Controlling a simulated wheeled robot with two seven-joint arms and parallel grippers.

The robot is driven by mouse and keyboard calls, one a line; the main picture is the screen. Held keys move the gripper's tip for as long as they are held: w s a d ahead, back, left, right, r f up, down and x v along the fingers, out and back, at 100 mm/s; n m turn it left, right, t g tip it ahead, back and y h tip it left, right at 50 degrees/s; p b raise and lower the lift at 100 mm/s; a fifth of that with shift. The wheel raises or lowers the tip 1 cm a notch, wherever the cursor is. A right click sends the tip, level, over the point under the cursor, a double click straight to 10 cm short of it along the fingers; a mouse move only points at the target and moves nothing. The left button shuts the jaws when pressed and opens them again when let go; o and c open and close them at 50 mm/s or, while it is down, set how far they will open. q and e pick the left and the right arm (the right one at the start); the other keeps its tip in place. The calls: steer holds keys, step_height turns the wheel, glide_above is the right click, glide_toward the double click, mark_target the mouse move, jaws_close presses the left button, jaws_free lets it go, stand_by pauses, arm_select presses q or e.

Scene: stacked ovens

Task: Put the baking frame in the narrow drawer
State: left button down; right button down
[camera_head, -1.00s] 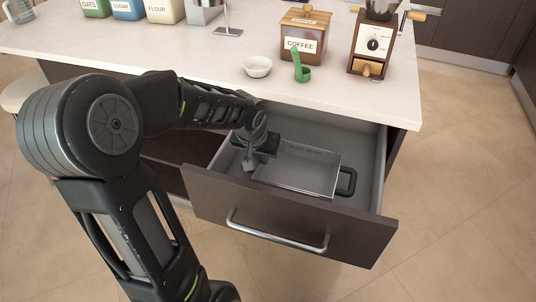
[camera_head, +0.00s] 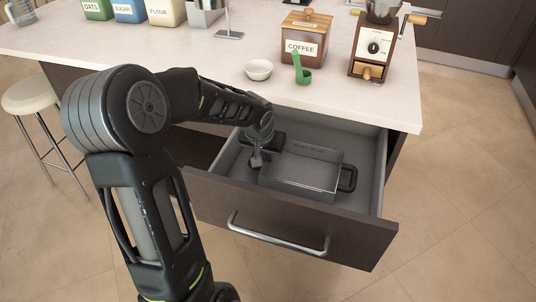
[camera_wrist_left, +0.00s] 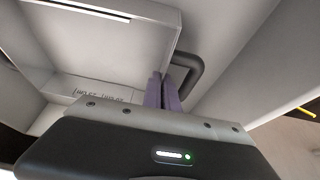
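The baking frame (camera_head: 305,185) is a grey metal rectangular pan with a black handle at its right end. It is inside the pulled-out drawer (camera_head: 290,220); I cannot tell whether it rests fully on the drawer floor. My left gripper (camera_head: 257,160) is at the frame's left end. In the left wrist view, the purple fingers of my left gripper (camera_wrist_left: 164,92) are close together at a dark looped handle (camera_wrist_left: 190,75) of the baking frame (camera_wrist_left: 100,45) and look shut on it. The grip itself is partly hidden. My right gripper is out of view.
The white counter (camera_head: 200,60) overhangs the back of the drawer. On it stand a white bowl (camera_head: 258,70), a green scoop (camera_head: 302,74), a coffee box (camera_head: 306,38), a grinder (camera_head: 372,45) and several canisters. A stool (camera_head: 32,97) is at the left.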

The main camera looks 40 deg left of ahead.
arm_select(q)
steer(key=shift+f, duration=0.1)
steer(key=c, duration=2.1)
jaws_free()
steer(key=o, duration=0.4)
steer(key=shift+r, duration=0.2)
steer(key=p+v, duration=0.1)
steer(key=v, duration=1.1)
